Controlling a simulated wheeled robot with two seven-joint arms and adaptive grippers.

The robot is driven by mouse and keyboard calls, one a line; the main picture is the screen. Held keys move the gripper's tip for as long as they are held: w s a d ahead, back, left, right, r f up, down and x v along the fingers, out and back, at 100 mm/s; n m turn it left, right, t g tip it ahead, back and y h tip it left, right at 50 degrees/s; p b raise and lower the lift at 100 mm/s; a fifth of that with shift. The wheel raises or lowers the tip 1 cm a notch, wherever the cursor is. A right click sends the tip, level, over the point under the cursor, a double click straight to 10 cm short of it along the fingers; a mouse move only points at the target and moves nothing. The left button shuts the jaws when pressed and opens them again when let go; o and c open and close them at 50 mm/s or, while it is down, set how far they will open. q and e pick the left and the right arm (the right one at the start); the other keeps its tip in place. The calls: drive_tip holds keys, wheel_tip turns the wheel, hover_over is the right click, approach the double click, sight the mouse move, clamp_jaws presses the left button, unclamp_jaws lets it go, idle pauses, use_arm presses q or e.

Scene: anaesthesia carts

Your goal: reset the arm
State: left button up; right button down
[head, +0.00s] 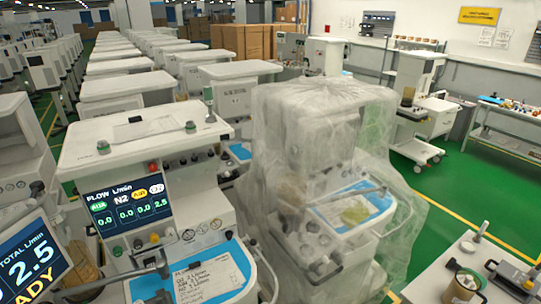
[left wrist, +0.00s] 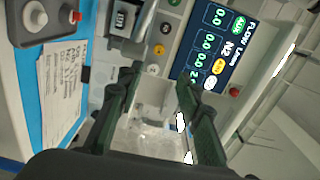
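My left gripper (left wrist: 157,88) shows in the left wrist view, with its two dark green fingers spread apart. Pale panel and a clear, glassy surface show between the fingers; I see nothing clamped, and cannot tell how near that surface is. The fingers point at the front of an anaesthesia cart, beside its flow screen (left wrist: 215,45). In the head view a cart of the same kind, with a lit flow screen (head: 127,206), stands at the front left. I cannot make out my left gripper clearly in the head view. My right gripper shows in neither view.
A plastic-wrapped cart (head: 330,110) stands close on the right of the screen cart. Another screen (head: 30,268) is at the lower left. A small table (head: 425,290) with equipment is at the lower right. Rows of carts fill the back left; green floor (head: 450,190) is open at right.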

use_arm(q)
drive_tip(key=s+a+f+n+g+h, duration=0.1)
drive_tip(key=s+a+f+n+g, duration=0.4)
drive_tip(key=f, duration=0.3)
drive_tip(key=s+a+f+n+g+h, duration=0.2)
drive_tip(key=s+a+f+n, duration=0.15)
drive_tip(key=s+f, duration=0.4)
drive_tip(key=s+d+f+n+g+h, duration=0.1)
drive_tip(key=s+d+f+g+h, duration=0.15)
drive_tip(key=s+f, duration=0.3)
drive_tip(key=s+d+f+n+g+h, duration=0.2)
drive_tip(key=s+f+h, duration=0.15)
drive_tip(key=s, duration=0.35)
wheel_tip(320, 180, down, 28)
drive_tip(key=s+d+m+g, duration=0.1)
drive_tip(key=s, duration=0.1)
drive_tip(key=s+f+g, duration=0.1)
drive_tip(key=s+f, duration=1.8)
drive_tip(key=s, duration=0.1)
drive_tip(key=shift+d+f+m+g, duration=0.15)
drive_tip(key=shift+d+m+g, duration=0.05)
drive_tip(key=shift+m+g, duration=0.15)
